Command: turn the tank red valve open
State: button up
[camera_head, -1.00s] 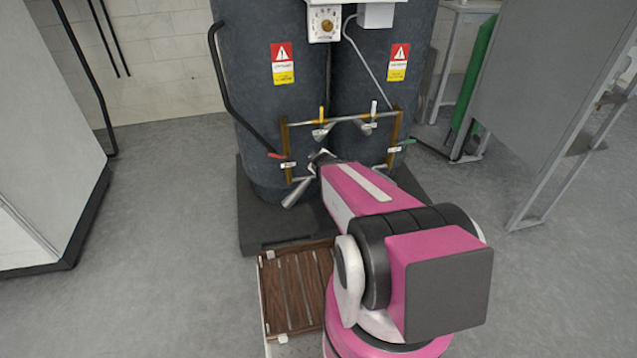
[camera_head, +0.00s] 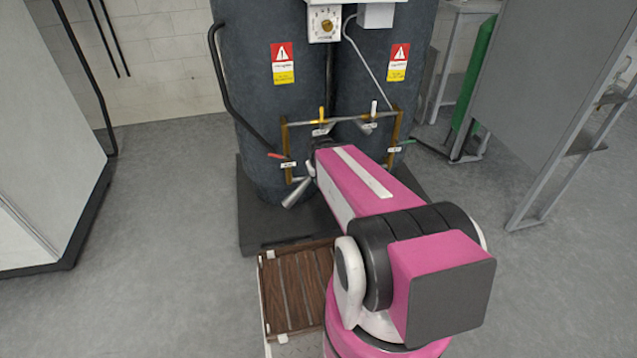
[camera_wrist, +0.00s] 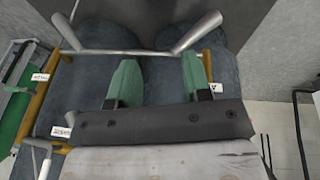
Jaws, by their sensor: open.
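The red valve handle (camera_head: 276,155) is on the left side of the pipe frame on the dark tanks (camera_head: 280,110) in the head view. I cannot make it out in the wrist view. My gripper (camera_wrist: 160,80) shows in the wrist view with its two green fingers apart and nothing between them. Its fingers point toward the tank front and a grey pipe (camera_wrist: 130,52). In the head view my gripper is hidden behind my own pink arm, whose front end is right of the red valve and apart from it.
A yellow handle (camera_head: 321,115), a white handle (camera_head: 373,108) and a green handle (camera_head: 406,142) are on the same pipes. A flared pipe end (camera_head: 297,192) juts out below the red valve. A slatted wooden platform (camera_head: 300,290) lies in front, with open floor to the left.

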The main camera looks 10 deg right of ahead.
jog(key=shift+s+a+r+m+g+y, duration=0.25)
jog(key=shift+s+a+r+g, duration=0.15)
jog(key=shift+s, duration=0.4)
jog(key=shift+s+a+r+m+g+y, duration=0.25)
jog(key=shift+s+a+g, duration=0.25)
jog(key=shift+s, duration=0.3)
jog(key=shift+s+a+r+m+g+y, duration=0.2)
jog(key=shift+s+a+r+g, duration=0.25)
jog(key=shift+s, duration=0.35)
jog(key=shift+d+f, duration=0.1)
jog(key=shift+d, duration=0.05)
